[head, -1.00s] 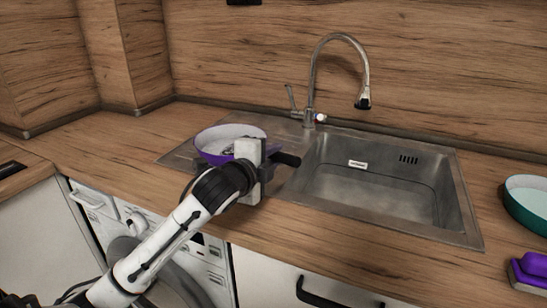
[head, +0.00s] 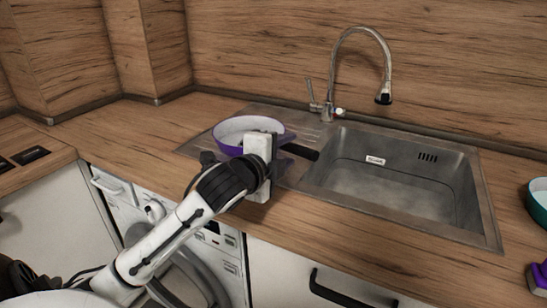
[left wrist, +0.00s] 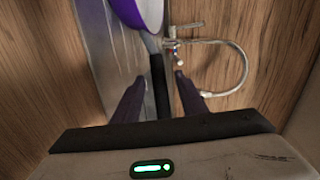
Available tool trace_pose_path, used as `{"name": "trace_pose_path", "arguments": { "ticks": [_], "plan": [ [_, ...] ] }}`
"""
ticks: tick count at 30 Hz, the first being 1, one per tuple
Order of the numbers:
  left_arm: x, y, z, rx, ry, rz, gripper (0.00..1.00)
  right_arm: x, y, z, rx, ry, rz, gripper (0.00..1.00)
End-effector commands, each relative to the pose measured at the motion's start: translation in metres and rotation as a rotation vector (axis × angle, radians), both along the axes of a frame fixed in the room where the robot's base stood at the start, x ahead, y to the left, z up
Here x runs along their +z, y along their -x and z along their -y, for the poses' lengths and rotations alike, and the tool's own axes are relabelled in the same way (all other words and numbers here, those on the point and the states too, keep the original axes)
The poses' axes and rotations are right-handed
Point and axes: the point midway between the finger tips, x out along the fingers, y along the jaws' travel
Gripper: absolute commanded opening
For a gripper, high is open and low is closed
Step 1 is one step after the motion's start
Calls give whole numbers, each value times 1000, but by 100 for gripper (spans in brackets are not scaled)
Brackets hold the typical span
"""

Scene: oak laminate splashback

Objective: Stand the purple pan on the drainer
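The purple pan (head: 232,146) has a pale inside and a black handle (head: 306,152). In the head view it lies open side up over the ribbed steel drainer (head: 310,131), left of the sink. My left gripper (head: 272,160) is at the handle side of the pan and partly hides it. In the left wrist view, the black handle (left wrist: 159,88) runs between the two spread fingers, with gaps on both sides. The pan's purple side (left wrist: 128,12) shows at the top. My right gripper is not in view.
The sink basin (head: 390,185) is empty, with a tall curved tap (head: 333,70) behind it. A teal bowl (head: 540,205) and a purple sponge-like item (head: 537,279) are at the right edge. Bare wooden counter (head: 150,125) lies left of the drainer.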

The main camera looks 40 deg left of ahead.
Motion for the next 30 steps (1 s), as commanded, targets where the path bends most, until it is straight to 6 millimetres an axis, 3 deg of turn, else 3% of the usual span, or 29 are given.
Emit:
{"name": "trace_pose_path", "arguments": {
  "ticks": [6,12,30],
  "plan": [
    [11,50,12,-2,-2,-2,38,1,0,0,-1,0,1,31],
    [20,73,18,-1,1,-3,38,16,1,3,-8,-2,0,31],
    [20,82,20,0,0,0,38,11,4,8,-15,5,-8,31]
  ]
}}
